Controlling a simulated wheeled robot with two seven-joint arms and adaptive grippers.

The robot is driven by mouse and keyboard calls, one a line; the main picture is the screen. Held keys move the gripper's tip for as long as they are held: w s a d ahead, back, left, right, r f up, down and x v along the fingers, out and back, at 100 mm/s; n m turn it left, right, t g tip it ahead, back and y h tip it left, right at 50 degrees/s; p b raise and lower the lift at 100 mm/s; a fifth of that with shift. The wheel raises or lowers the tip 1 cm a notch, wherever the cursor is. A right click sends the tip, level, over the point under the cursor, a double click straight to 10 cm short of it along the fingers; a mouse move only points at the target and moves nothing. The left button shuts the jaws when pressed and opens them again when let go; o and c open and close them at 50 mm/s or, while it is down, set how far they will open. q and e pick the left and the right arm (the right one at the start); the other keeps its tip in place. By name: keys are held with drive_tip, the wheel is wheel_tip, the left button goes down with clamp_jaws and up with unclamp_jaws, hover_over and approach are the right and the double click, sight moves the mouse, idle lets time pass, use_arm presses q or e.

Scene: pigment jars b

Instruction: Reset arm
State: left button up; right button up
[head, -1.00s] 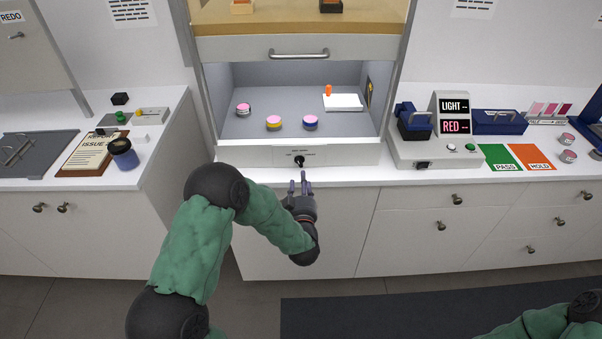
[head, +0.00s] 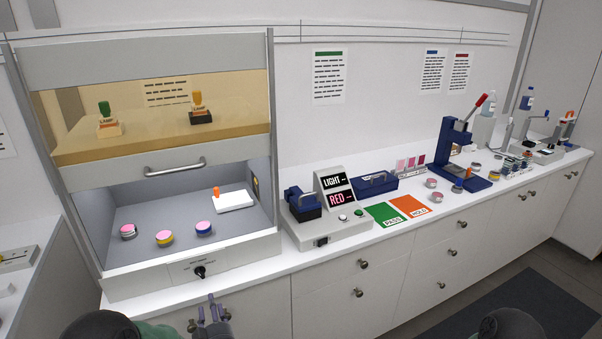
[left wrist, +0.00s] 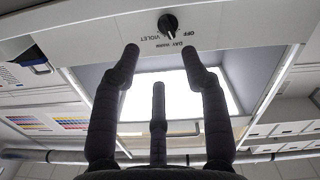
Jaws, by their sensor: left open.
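My left gripper (head: 211,308) is at the bottom of the head view, just in front of and below the booth's front panel. Its dark fingers are spread and empty, and they also show in the left wrist view (left wrist: 160,62). The black knob (head: 200,271) on the panel is a little beyond the fingertips, with a visible gap. In the left wrist view the knob (left wrist: 168,24) is above the fingertips, beside the labels OFF, DAY and VIOLET. My right gripper is not in view; only a dark part of my right arm shows at the bottom right.
Three pink-topped jars (head: 164,238) and a white block (head: 234,201) with an orange piece stand in the booth. To its right are the LIGHT/RED box (head: 336,192), green PASS card (head: 391,215), orange HOLD card (head: 410,207) and a blue press (head: 455,150). Drawer fronts are below the counter.

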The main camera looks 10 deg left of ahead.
use_arm(q)
drive_tip(key=s+d+f+m+g+h, duration=0.25)
drive_tip(key=d+f+h, duration=0.3)
drive_tip(key=f, duration=0.45)
drive_tip(key=s+d+f+m+g+h, duration=0.2)
drive_tip(key=s+d+f+g+h, duration=0.2)
drive_tip(key=d+f, duration=0.5)
drive_tip(key=s+d+f+m+g+h, duration=0.1)
drive_tip(key=s+d+f+g, duration=0.2)
drive_tip(key=s, duration=0.6)
drive_tip(key=s+d+f+m+g+h, duration=0.2)
drive_tip(key=s+d+f+g, duration=0.2)
drive_tip(key=s, duration=0.5)
wheel_tip(320, 180, down, 2)
drive_tip(key=shift+f+g, duration=0.25)
drive_tip(key=shift+g, duration=0.4)
